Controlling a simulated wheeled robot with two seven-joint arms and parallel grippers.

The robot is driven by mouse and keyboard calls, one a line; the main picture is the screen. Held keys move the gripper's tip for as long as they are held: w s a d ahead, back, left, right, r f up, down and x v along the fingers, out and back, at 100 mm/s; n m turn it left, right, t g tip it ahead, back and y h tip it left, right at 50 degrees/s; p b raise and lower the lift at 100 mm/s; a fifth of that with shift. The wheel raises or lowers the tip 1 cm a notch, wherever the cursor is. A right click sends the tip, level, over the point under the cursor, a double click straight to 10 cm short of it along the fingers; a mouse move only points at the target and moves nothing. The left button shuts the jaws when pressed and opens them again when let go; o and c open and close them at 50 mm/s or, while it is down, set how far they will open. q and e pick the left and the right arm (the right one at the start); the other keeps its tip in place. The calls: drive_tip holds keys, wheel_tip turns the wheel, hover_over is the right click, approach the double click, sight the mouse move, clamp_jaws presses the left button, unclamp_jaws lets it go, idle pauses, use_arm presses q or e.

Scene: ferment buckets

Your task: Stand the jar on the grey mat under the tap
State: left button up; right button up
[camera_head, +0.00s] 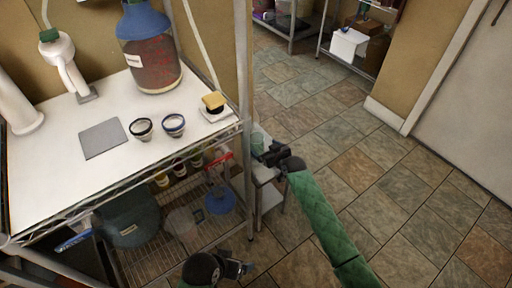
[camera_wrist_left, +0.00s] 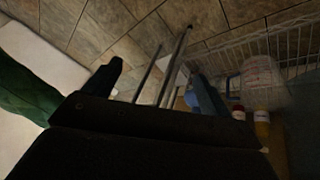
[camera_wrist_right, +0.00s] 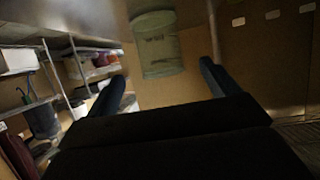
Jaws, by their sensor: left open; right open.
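The jar, clear greenish glass, shows at the top centre of the right wrist view (camera_wrist_right: 162,58). In the head view a small part of it (camera_head: 258,138) shows behind my right gripper (camera_head: 270,154), on a small stand beside the rack. My right gripper is open, its fingers apart, with the jar ahead of the gap between them. The grey mat (camera_head: 103,138) lies bare on the white top, near the white tap (camera_head: 66,68). My left gripper (camera_head: 240,268) is open and empty low in front of the rack; its fingers also show in the left wrist view (camera_wrist_left: 155,85).
Two small dark-rimmed cups (camera_head: 141,128) stand right of the mat. A large blue-topped vessel (camera_head: 152,62) stands behind them. A metal post (camera_head: 245,120) stands between the rack and the small stand (camera_head: 266,195).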

sight(261, 144)
drive_tip(key=shift+x, duration=1.55)
drive_tip(key=p+x, duration=0.1)
drive_tip(key=x, duration=0.3)
drive_tip(key=shift+w, duration=0.1)
drive_tip(key=shift+w+a+f, duration=0.15)
drive_tip(key=shift+w+a, duration=0.1)
drive_tip(key=shift+w, duration=0.15)
use_arm(q)
drive_tip(key=shift+w+v, duration=0.25)
drive_tip(key=shift+v, duration=0.85)
use_arm(e)
drive_tip(key=c, duration=1.2)
